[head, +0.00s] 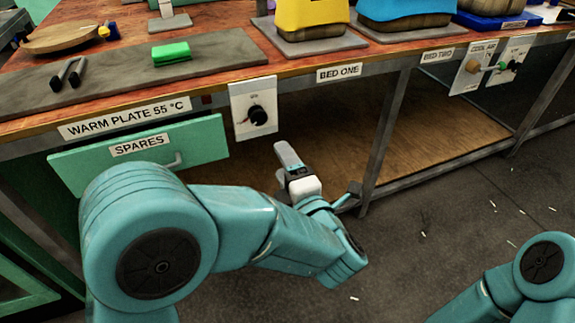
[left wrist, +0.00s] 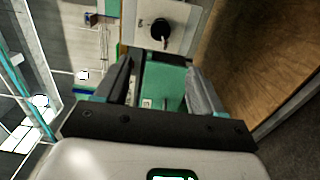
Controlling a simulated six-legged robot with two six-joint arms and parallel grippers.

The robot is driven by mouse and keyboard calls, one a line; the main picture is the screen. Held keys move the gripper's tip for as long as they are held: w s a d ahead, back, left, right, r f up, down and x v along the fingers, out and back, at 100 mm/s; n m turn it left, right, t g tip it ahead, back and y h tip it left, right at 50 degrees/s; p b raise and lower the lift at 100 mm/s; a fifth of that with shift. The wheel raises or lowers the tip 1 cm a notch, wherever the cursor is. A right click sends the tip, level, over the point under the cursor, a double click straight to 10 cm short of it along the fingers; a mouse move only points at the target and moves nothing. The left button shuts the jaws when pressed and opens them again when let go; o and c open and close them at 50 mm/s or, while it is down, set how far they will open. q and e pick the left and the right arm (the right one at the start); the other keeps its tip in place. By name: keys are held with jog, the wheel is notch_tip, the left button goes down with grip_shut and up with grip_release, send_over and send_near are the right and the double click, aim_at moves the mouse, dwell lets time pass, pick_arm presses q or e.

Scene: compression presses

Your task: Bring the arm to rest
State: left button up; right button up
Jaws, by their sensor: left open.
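My left arm reaches in from the lower left in the head view. Its gripper (head: 290,165) is in the air in front of the bench, below the bench edge and near the dial panel. One grey finger shows clearly there; the other is hard to make out. In the left wrist view the two fingers of this gripper (left wrist: 160,85) stand apart with nothing held between them. Of my right arm only a teal part shows at the lower right of the head view; its gripper is out of view.
The bench carries a warm plate (head: 215,52) with a green block (head: 171,53) and a dark two-pronged item (head: 69,73). A green SPARES drawer (head: 205,135) and a black dial (head: 258,115) are close to my left arm. A bench leg (head: 385,135) stands right of the gripper.

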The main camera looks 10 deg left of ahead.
pick_arm(q)
jog(key=shift+s+d, duration=0.4)
jog(key=shift+s, duration=0.15)
jog(key=shift+a, duration=0.15)
